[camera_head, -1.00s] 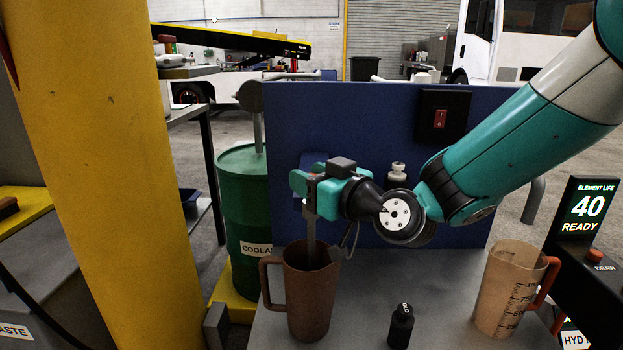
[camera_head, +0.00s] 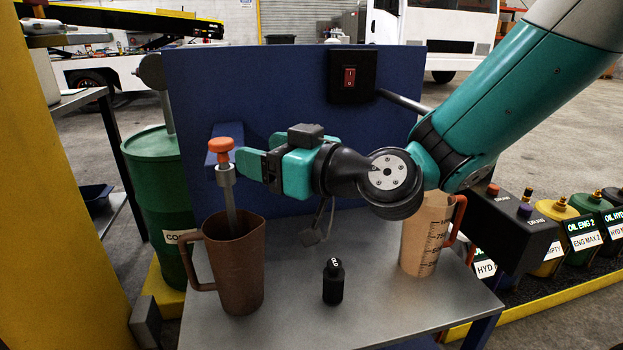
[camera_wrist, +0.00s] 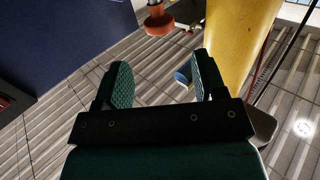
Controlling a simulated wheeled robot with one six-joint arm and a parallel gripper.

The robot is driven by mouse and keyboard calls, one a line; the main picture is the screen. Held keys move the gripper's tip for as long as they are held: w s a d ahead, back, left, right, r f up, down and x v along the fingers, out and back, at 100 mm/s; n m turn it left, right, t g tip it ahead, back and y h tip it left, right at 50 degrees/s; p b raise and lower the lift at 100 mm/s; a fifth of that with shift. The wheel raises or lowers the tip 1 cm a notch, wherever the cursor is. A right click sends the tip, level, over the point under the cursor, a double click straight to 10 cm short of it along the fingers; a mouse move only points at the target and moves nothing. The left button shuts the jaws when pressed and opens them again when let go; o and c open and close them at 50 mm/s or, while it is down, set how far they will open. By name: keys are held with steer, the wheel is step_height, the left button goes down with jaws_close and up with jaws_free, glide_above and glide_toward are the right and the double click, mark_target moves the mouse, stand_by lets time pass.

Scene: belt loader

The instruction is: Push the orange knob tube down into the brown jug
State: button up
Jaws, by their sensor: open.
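The orange knob (camera_head: 221,147) tops a grey tube (camera_head: 231,205), which stands slightly tilted with its lower end inside the brown jug (camera_head: 238,275). The jug hides the tube's lower end. My gripper (camera_head: 245,162) is open and empty, just right of the knob and tube at about collar height, with its fingers pointing left. In the wrist view the orange knob (camera_wrist: 158,23) shows ahead, beyond the gap between the two open green fingers (camera_wrist: 163,80). The knob appears apart from the fingers.
A small black bottle (camera_head: 333,282) stands on the grey table (camera_head: 370,300), right of the jug. A blue panel (camera_head: 270,90) with a red switch (camera_head: 350,77) rises behind. A green drum (camera_head: 155,190) is at left.

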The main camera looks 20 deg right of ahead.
steer(key=b+v, duration=0.7)
steer(key=v, duration=0.1)
steer(key=s+a+f+g+h+p, duration=0.2)
steer(key=s+f+g+h, duration=0.1)
steer(key=s+f+g, duration=0.45)
steer(key=s+d+f+m+g+h+p, duration=0.2)
steer(key=s+d+f+g+h, duration=0.35)
steer(key=s, duration=0.25)
step_height(320, 180, up, 38)
steer(key=p, duration=3.7)
steer(key=shift+a, duration=0.15)
